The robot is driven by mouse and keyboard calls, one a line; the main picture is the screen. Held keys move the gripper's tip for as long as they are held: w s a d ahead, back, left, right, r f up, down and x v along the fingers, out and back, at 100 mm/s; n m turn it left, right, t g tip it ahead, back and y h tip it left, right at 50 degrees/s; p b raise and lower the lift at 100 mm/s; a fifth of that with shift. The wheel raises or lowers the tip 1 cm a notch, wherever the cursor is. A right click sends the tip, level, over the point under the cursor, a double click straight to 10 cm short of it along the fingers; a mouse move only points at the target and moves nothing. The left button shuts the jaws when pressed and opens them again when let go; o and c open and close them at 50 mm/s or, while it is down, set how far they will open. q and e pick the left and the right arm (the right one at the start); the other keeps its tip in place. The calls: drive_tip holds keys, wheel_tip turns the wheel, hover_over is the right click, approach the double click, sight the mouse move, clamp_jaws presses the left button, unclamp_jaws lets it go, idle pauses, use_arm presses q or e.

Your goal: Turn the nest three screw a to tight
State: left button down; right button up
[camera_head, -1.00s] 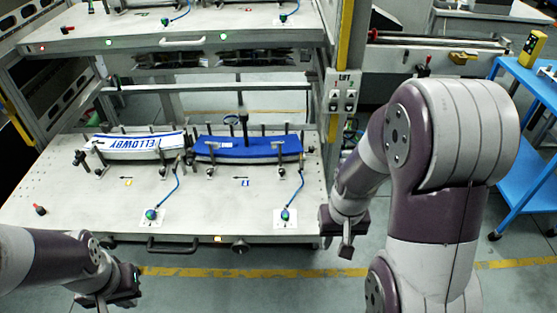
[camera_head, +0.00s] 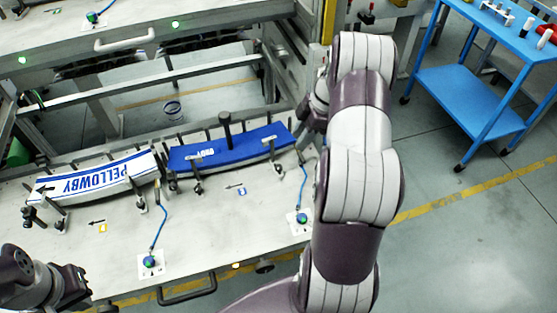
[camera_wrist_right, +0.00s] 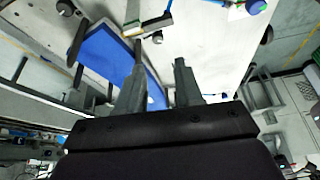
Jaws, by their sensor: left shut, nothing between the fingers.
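The lower shelf plate (camera_head: 190,225) holds two curved label stacks. The white PELLOWBY one (camera_head: 100,178) is at left and the blue one (camera_head: 230,148) at right, each ringed by dark posts and small clamp screws (camera_head: 197,186). I cannot tell which screw is screw a of nest three. My right gripper (camera_head: 314,112) is at the plate's right end, mostly hidden by my arm. In the right wrist view its fingers (camera_wrist_right: 160,75) are apart and empty, over the edge of the blue stack (camera_wrist_right: 105,52). My left gripper (camera_head: 75,285) is shut and empty at the plate's front left.
Green buttons on white pads (camera_head: 150,262) with blue cables stand along the plate's front. A handle (camera_head: 187,291) juts from the front edge. An upper shelf (camera_head: 110,20) overhangs the back. A blue cart (camera_head: 465,95) stands at right, with clear floor before it.

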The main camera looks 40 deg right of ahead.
hover_over(279, 166)
drive_tip(key=s+d, duration=0.1)
drive_tip(key=d, duration=0.1)
wheel_tip(279, 166, down, 6)
drive_tip(key=shift+f, duration=0.2)
drive_tip(key=x, duration=0.4)
drive_tip(key=shift+s+f, duration=0.25)
drive_tip(key=shift+f, duration=0.1)
drive_tip(key=shift+w+f, duration=0.15)
drive_tip(key=shift+w, duration=0.05)
clamp_jaws()
